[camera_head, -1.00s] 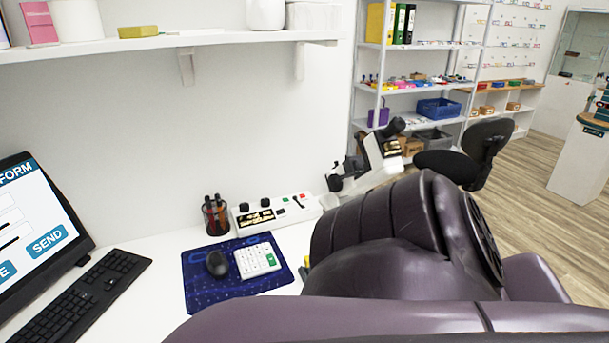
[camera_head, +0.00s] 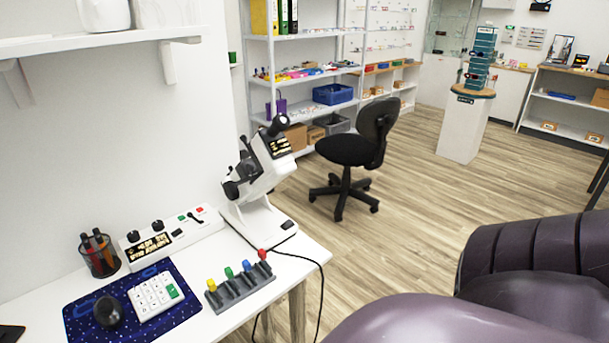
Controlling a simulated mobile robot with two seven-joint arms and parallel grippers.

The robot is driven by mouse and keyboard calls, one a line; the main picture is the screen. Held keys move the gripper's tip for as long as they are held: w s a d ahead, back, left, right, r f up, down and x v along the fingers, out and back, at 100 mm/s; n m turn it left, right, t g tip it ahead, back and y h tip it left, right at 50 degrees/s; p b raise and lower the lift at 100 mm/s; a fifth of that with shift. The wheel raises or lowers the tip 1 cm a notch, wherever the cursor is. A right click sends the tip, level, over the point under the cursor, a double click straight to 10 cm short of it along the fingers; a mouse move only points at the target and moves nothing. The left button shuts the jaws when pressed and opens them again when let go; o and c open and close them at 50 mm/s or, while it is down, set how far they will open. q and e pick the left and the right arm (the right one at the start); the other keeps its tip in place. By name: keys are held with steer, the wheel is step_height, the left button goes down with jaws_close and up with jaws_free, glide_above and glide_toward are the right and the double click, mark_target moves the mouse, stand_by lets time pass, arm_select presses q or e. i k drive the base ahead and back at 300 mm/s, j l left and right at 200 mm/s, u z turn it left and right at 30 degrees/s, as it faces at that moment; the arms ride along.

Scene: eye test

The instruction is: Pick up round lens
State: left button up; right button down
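I cannot make out a round lens in the head view. The white desk (camera_head: 312,255) is at the lower left. On it is a small grey rack (camera_head: 240,290) holding upright pieces with yellow, green, blue and red tops; I cannot tell what they are. A white instrument (camera_head: 255,190) with black eyepieces and knobs stands behind the rack. Neither of my grippers is in view.
A large glossy purple shape (camera_head: 540,260) fills the lower right and hides what is behind it. A black swivel chair (camera_head: 350,150) stands on the wooden floor (camera_head: 405,205). A blue mat (camera_head: 185,310) holds a mouse and keypad. A dark cable hangs off the desk.

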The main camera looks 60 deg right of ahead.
mark_target(246, 266)
steer(key=z, duration=1.2)
